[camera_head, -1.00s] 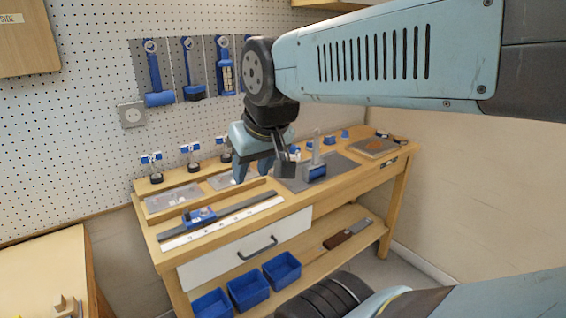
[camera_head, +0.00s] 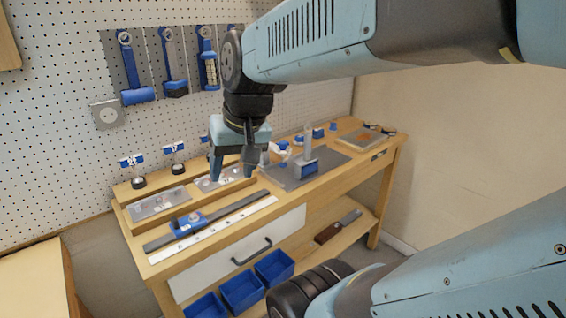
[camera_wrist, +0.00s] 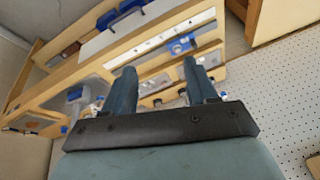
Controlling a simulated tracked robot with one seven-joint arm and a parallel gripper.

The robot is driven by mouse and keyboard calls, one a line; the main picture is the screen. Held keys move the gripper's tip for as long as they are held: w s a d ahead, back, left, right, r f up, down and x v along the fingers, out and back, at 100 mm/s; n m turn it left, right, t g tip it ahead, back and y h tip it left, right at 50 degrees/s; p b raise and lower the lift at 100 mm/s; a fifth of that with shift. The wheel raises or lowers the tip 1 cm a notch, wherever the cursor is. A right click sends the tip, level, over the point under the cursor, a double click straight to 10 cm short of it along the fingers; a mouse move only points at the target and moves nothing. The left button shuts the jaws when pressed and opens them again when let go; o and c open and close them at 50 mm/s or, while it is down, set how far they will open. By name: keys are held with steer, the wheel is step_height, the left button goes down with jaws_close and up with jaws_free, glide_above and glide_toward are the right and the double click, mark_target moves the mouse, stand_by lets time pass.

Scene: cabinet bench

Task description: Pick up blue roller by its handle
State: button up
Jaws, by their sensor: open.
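A blue block-like tool with an upright grey handle (camera_head: 305,163) stands on the grey mat (camera_head: 276,176); it may be the blue roller, but its form is too small to be sure. It seems to show in the wrist view (camera_wrist: 75,93), left of my fingers. A blue-handled tool with a blue roller-like head (camera_head: 137,95) hangs on the wall panel at upper left. My gripper (camera_head: 233,176) is open, empty and pointing down over the bench, left of the mat and apart from both tools. Its fingers (camera_wrist: 158,72) are spread in the wrist view.
Two more blue-handled tools (camera_head: 172,62) hang on the panel. A blue piece on a grey rail (camera_head: 187,224), small plates (camera_head: 158,203) and knobbed fixtures (camera_head: 133,170) occupy the bench's left. Blue bins (camera_head: 242,290) sit below. A wooden tray (camera_head: 362,139) lies at the far right.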

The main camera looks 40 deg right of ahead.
steer(key=w+d+f+m+g+y, duration=0.1)
steer(key=w+d+f+m+y, duration=0.2)
steer(key=w+f+m+y, duration=0.5)
steer(key=m+t+h, duration=0.9)
steer(key=m+t, duration=0.6)
steer(key=m, duration=1.1)
glide_toward(309, 152)
steer(key=w, duration=1.1)
steer(key=shift+f, duration=0.1)
steer(key=shift+c, duration=0.4)
jaws_close()
